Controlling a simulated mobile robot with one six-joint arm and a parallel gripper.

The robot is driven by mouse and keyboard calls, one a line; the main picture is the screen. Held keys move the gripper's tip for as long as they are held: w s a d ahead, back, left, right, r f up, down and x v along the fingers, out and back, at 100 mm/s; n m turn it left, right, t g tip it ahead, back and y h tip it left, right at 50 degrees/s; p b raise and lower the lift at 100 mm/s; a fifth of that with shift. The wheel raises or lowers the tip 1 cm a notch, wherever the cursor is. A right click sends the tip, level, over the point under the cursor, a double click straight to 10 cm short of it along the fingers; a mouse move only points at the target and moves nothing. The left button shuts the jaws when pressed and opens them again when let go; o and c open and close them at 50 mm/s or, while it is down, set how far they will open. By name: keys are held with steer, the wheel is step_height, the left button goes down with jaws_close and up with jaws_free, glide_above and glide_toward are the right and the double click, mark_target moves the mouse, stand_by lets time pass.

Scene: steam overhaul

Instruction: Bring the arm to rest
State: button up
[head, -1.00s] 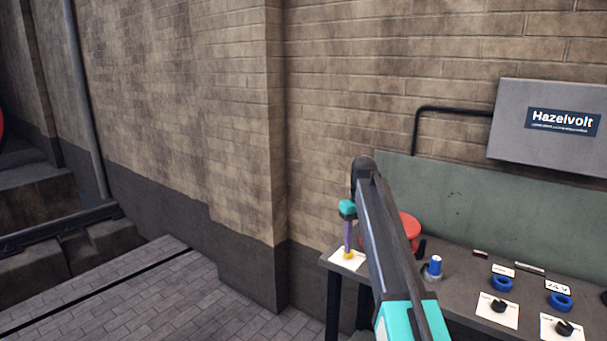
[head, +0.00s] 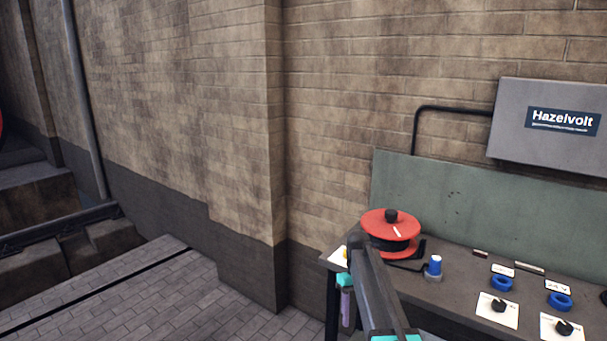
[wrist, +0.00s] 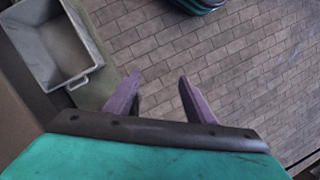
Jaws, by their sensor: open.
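My gripper (head: 346,308) hangs off the front left edge of the bench in the head view, with a purple finger pointing down. My dark arm link hides part of the bench beside it. In the wrist view both purple fingers of my gripper (wrist: 159,77) are spread apart. Nothing is between them, and the brick-paved floor shows beyond.
A grey bin (wrist: 48,62) stands at left in the wrist view. The paved floor (head: 160,300) left of the bench is clear.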

steer(key=s+f+g, duration=0.3)
steer(key=s+f, duration=2)
steer(key=s+f+m, duration=0.2)
steer(key=s+f, duration=0.2)
steer(key=s, duration=0.8)
steer(key=s+f+m, duration=0.2)
steer(key=s+f, duration=0.3)
steer(key=s, duration=0.7)
steer(key=shift+s+f+t, duration=0.2)
steer(key=shift+t, duration=0.1)
steer(key=shift+c, duration=0.2)
